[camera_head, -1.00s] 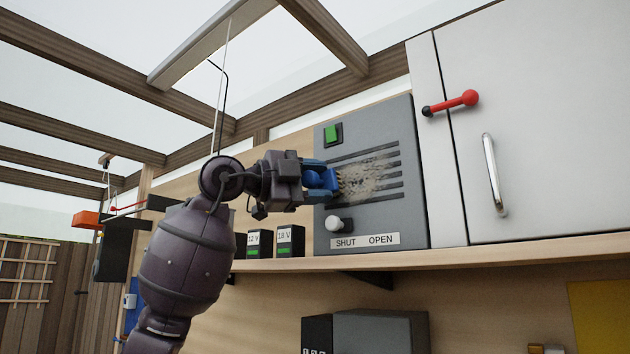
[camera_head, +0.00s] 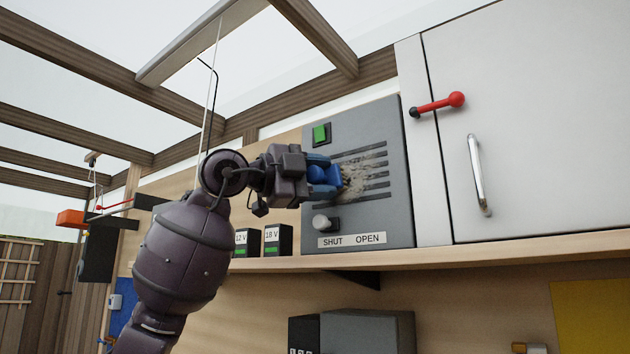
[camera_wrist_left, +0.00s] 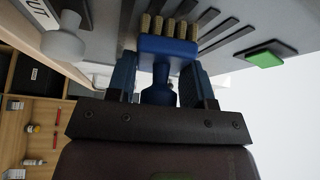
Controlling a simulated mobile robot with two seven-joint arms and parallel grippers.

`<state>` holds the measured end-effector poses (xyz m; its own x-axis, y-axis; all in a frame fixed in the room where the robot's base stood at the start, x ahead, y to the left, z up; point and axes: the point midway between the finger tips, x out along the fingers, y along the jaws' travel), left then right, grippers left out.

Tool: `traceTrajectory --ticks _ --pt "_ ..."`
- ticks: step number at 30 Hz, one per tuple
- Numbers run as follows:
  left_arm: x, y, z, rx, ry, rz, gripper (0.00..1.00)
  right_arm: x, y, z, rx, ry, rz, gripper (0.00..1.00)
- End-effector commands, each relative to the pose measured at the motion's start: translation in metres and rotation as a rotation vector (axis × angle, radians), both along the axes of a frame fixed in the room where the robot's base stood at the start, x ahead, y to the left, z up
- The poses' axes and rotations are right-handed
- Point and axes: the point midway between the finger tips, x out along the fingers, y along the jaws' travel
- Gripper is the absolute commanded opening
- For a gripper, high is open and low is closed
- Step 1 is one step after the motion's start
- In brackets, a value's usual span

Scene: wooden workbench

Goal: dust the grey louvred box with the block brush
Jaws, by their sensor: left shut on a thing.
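The grey louvred box (camera_head: 388,215) stands on the shelf, with dark slats, a green switch (camera_head: 321,134), a pale knob (camera_head: 321,222) and a "SHUT OPEN" label. A patch of brownish dust (camera_head: 372,160) lies over the slats. My left gripper (camera_head: 322,174) is in front of the slats, shut on the blue block brush. In the left wrist view the block brush (camera_wrist_left: 168,46) sits between the fingers, its tan bristle tufts towards the slats. I cannot tell whether the bristles touch the box. My right gripper is not in view.
A white cabinet (camera_head: 540,120) with a red-ended lever (camera_head: 440,104) and a metal handle stands right of the box. Two small black units (camera_head: 278,240) marked 12 V and 18 V stand to its left on the shelf (camera_head: 470,255).

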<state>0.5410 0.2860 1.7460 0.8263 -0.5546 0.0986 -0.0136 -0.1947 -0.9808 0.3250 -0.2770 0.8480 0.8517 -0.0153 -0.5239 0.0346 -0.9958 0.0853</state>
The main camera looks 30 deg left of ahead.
Motion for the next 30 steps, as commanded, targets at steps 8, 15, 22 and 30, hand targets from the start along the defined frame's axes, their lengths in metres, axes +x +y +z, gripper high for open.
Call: traceTrajectory --ticks 8,15,22,30 --pt "0.0 -0.016 0.0 0.001 -0.002 -0.001 0.29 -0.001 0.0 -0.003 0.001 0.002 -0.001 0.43" --pt "0.0 -0.03 0.0 0.0 -0.001 0.0 0.29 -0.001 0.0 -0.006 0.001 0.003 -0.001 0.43" --pt "0.001 -0.038 0.0 0.001 -0.001 -0.002 0.29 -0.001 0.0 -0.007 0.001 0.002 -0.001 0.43" --pt "0.001 -0.057 -0.001 0.001 0.001 -0.001 0.29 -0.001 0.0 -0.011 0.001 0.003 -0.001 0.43"
